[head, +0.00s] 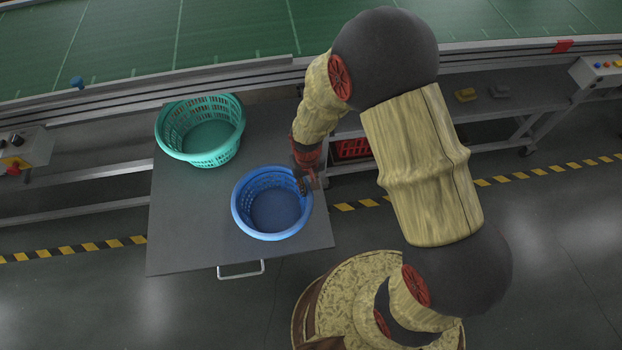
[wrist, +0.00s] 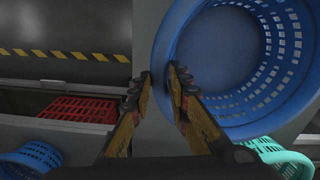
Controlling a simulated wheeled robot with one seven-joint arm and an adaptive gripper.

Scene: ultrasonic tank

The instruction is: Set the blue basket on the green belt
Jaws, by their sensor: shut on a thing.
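The blue basket (head: 272,236) is round with slotted walls and is upright over the front right part of a grey cart top. I cannot tell whether it rests on the cart or is slightly raised. My gripper (head: 306,180) is at its right rim, shut on the rim wall. In the wrist view the two fingers (wrist: 160,84) sit on either side of the rim of the blue basket (wrist: 180,50). The green belt (head: 130,40) runs across the back, beyond the cart, and its visible part is bare.
A teal basket (head: 200,158) stands on the cart (head: 185,240), behind and left of the blue one. A metal rail (head: 150,82) edges the belt. A red crate (head: 352,149) is on a low shelf. Control boxes (head: 25,148) stand at the sides. The cart's front left is clear.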

